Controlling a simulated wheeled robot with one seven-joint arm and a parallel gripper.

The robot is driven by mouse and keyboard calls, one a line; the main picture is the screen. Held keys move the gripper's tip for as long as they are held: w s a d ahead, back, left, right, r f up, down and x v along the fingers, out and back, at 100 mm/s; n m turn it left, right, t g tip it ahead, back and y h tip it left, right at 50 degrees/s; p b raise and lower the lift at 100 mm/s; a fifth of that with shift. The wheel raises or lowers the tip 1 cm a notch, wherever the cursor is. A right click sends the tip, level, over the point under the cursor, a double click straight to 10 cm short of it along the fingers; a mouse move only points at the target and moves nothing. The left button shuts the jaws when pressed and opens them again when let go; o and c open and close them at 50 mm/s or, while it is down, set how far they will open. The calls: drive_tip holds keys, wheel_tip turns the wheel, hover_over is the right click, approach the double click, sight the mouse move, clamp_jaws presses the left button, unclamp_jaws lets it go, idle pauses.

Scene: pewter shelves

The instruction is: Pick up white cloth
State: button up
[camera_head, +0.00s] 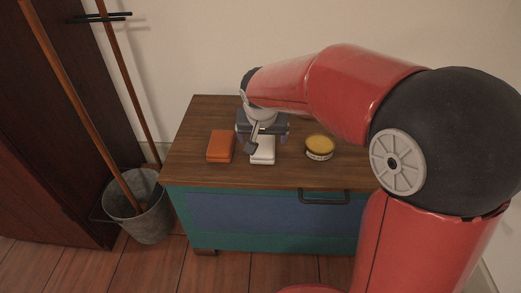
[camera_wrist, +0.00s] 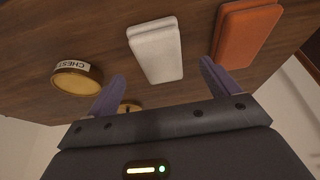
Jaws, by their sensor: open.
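The white cloth (camera_head: 263,151) is a small folded pad lying flat on the brown wooden top of a low chest. In the wrist view the white cloth (camera_wrist: 156,50) lies beyond the fingertips, between their lines but nearer the right finger. My gripper (camera_head: 262,138) is over the chest, just behind and above the cloth, and partly covers its far end in the head view. In the wrist view my gripper (camera_wrist: 162,72) has its two fingers spread wide with nothing between them.
An orange folded cloth (camera_head: 220,146) lies left of the white one. A round yellow-topped tin (camera_head: 319,147), labelled "CHEST" in the wrist view, stands to the right. The wooden chest top (camera_head: 190,125) has bare room around them. A metal bucket (camera_head: 142,211) with poles stands left on the floor.

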sight(263, 144)
drive_tip(key=x, duration=0.5)
drive_tip(key=shift+w, duration=0.3)
drive_tip(key=shift+c, duration=0.2)
drive_tip(key=c, duration=1)
